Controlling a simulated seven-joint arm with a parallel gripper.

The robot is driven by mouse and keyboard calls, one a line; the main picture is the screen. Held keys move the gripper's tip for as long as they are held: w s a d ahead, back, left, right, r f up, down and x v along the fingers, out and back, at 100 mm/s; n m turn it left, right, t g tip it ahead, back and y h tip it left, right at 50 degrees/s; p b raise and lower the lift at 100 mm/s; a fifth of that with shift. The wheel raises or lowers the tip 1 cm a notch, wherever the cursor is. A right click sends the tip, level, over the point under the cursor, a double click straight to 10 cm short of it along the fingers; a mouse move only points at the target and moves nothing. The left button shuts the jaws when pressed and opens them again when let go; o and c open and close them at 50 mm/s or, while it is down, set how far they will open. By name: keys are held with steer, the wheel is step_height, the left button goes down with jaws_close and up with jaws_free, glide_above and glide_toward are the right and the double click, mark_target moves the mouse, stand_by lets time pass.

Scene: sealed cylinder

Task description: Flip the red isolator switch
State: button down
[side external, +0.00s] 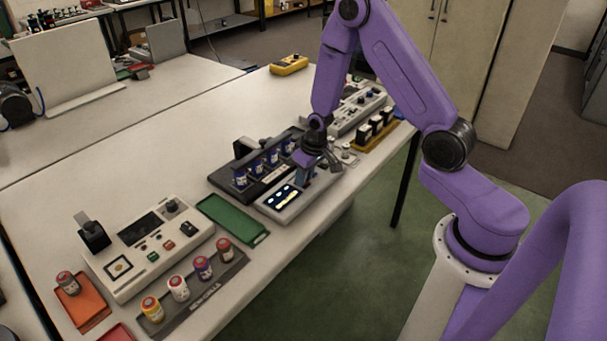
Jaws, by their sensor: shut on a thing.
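My gripper (308,172) points down over the right part of a grey device with a lit display (284,196). It is shut on a small dark blue thing (303,173), whose shape is mostly hidden by the fingers. I cannot make out a red isolator switch for certain. My gripper is well to the right of that box.
A black rack (222,181) with several blue vials stands beside the gripper. A green tray (232,220) lies between the devices. A dark tray (187,308) of coloured jars and an orange tray (88,309) are at the front.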

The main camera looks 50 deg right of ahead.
steer(key=shift+s+t, duration=0.1)
steer(key=shift+t, duration=0.4)
steer(key=c, duration=1)
jaws_free()
steer(key=shift+o, duration=0.2)
steer(key=shift+r, duration=0.1)
steer(key=v, duration=1.7)
steer(key=shift+s+r, duration=0.1)
steer(key=s+a+r+n+g, duration=0.2)
steer(key=s+a+n, duration=0.4)
steer(key=s+a, duration=0.3)
steer(key=s+a+r+n+g, duration=0.1)
steer(key=s+n, duration=0.5)
steer(key=s, duration=0.8)
steer(key=shift+s+a+r+n+g, duration=0.3)
steer(key=shift+a+r, duration=0.25)
steer(key=shift+a, duration=0.35)
